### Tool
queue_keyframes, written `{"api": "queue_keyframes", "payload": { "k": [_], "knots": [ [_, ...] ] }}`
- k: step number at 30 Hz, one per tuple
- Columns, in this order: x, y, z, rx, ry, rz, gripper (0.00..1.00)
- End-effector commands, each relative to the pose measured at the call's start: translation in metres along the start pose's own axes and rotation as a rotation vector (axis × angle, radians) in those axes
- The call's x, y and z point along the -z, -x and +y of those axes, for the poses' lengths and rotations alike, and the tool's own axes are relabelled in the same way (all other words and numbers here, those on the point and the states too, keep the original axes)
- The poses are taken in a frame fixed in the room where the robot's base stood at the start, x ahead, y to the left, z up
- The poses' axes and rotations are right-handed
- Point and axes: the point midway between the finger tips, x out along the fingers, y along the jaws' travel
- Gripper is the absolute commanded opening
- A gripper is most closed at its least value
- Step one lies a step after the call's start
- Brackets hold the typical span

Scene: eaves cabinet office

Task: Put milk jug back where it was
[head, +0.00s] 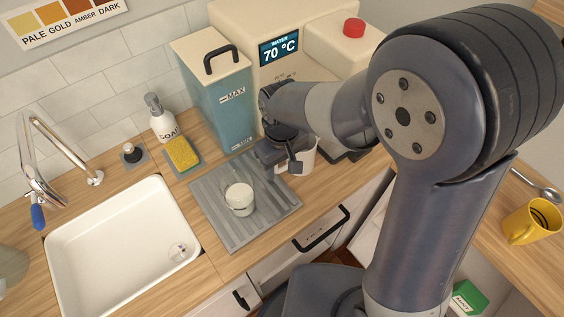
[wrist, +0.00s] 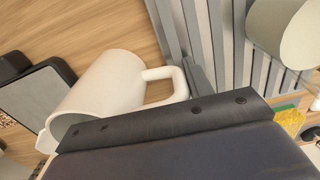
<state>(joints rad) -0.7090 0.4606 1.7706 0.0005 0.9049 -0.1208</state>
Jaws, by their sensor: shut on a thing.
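The white milk jug (head: 306,158), with a handle and a small spout, is at the right edge of the grey ribbed mat, partly hidden behind my gripper (head: 284,167). In the wrist view the jug (wrist: 108,92) lies slantwise in the picture, its handle (wrist: 168,76) towards the mat. My gripper is shut on the jug at its handle side; a dark finger (wrist: 196,74) shows beside the handle. The exact contact is hidden, and I cannot tell whether the jug's base touches the counter.
A white cup (head: 240,198) stands on the ribbed mat (head: 225,232). A tall blue container (head: 222,105) and the machine with a 70 °C display (head: 281,50) stand behind. The sink (head: 120,250), soap bottle (head: 160,120) and sponge (head: 183,153) are left. A yellow mug (head: 531,222) is far right.

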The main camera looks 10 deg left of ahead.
Motion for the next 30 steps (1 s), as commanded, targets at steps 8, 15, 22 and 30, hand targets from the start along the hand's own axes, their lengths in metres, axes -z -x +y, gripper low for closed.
{"api": "queue_keyframes", "payload": {
  "k": [8, 15, 22, 30],
  "knots": [
    [0.0002, -0.0017, 0.0001, 0.0, 0.0, 0.001, 0.06],
    [-0.0001, -0.0046, 0.0, 0.0, 0.0, 0.0, 0.58],
    [-0.0001, -0.0044, 0.0, 0.0, 0.0, 0.0, 0.7],
    [0.0005, 0.0026, 0.0001, 0.0, 0.0, 0.003, 0.7]
  ]
}}
